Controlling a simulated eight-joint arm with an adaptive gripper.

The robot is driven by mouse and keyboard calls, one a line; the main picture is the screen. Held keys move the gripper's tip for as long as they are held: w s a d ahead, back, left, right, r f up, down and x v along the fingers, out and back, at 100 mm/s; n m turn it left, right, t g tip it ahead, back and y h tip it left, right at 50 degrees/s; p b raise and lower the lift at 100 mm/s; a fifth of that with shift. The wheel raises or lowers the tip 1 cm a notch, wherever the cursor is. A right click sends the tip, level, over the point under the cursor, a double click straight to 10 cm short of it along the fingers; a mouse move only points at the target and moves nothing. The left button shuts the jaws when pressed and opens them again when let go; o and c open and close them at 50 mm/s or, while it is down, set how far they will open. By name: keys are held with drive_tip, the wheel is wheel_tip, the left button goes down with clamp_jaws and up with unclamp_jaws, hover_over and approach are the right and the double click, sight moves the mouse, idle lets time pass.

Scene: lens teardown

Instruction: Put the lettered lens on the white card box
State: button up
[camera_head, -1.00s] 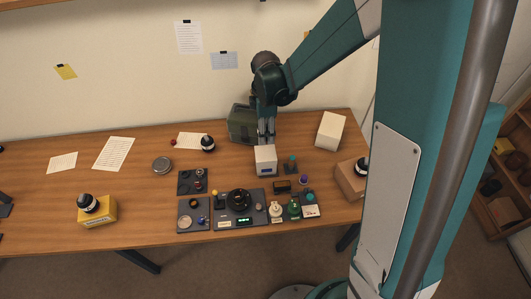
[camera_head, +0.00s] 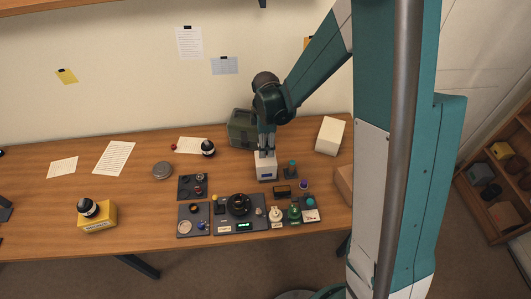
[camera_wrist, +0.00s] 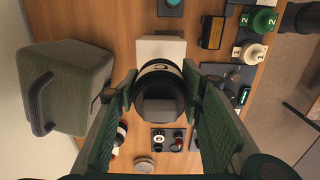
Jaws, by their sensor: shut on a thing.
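My gripper (camera_head: 265,149) is low over a small white box (camera_head: 266,172) with a dark label. In the wrist view, its green-padded fingers (camera_wrist: 165,100) are shut on a black lens (camera_wrist: 158,92) with a white lettered band. The letter looks like a C or O but is partly hidden. The white box (camera_wrist: 160,47) shows just beyond the lens. In the head view, the held lens is hard to make out. I cannot tell whether it touches the box. Other black lenses are on the yellow box (camera_head: 88,207) and near a paper (camera_head: 208,148).
A green metal case (camera_head: 242,127) stands close behind left of my gripper. A larger white box (camera_head: 330,136) stands at the back right. Device trays (camera_head: 238,226) lie in front.

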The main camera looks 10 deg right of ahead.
sight(266, 158)
drive_tip(key=shift+f, duration=0.35)
drive_tip(key=shift+f, duration=0.1)
drive_tip(key=shift+f, duration=2)
drive_tip(key=shift+f+b, duration=0.35)
drive_tip(key=shift+f, duration=0.05)
drive_tip(key=shift+c, duration=0.5)
drive_tip(key=shift+s+f+b, duration=0.15)
drive_tip(key=shift+f+b, duration=0.05)
drive_tip(key=shift+b, duration=0.1)
drive_tip(key=shift+c, duration=1.3)
drive_tip(key=o, duration=1.6)
drive_tip(key=shift+f, duration=0.15)
